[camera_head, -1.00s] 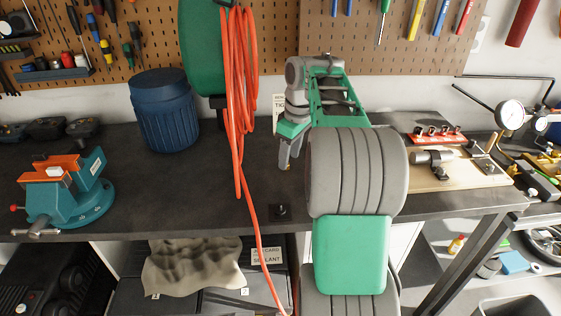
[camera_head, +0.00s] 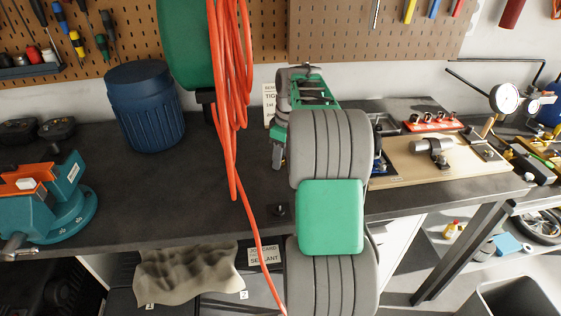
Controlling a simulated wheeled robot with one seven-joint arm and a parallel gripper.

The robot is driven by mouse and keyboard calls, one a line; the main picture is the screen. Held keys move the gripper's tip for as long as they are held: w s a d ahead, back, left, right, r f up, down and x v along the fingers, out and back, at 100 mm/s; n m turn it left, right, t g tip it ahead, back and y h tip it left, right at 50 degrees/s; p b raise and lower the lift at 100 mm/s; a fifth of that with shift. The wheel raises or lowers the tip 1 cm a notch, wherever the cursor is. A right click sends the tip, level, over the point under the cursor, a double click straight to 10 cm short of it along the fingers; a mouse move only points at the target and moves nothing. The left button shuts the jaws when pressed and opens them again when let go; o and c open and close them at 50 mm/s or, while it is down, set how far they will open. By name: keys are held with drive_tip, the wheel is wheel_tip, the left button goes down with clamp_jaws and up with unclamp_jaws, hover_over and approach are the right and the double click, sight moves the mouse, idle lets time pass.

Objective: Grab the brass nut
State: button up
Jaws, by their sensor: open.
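My gripper (camera_head: 278,161) points down over the dark workbench (camera_head: 225,185), just left of my grey and green arm. Its fingers are small in this view and partly hidden by the arm. It is open, and I see nothing held in it. I cannot make out the brass nut for certain; it is hidden or too small near the fingertips. A small black plate with a stud (camera_head: 279,210) lies at the bench's front edge, below the gripper in the picture.
An orange hose (camera_head: 228,110) hangs left of my gripper. A blue barrel (camera_head: 146,108) and a teal vise (camera_head: 50,205) stand farther left. A wooden board with a metal cylinder (camera_head: 433,147) and a red rack (camera_head: 433,122) are at the right. The bench between vise and hose is clear.

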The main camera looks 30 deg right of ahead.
clamp_jaws()
idle(0.5)
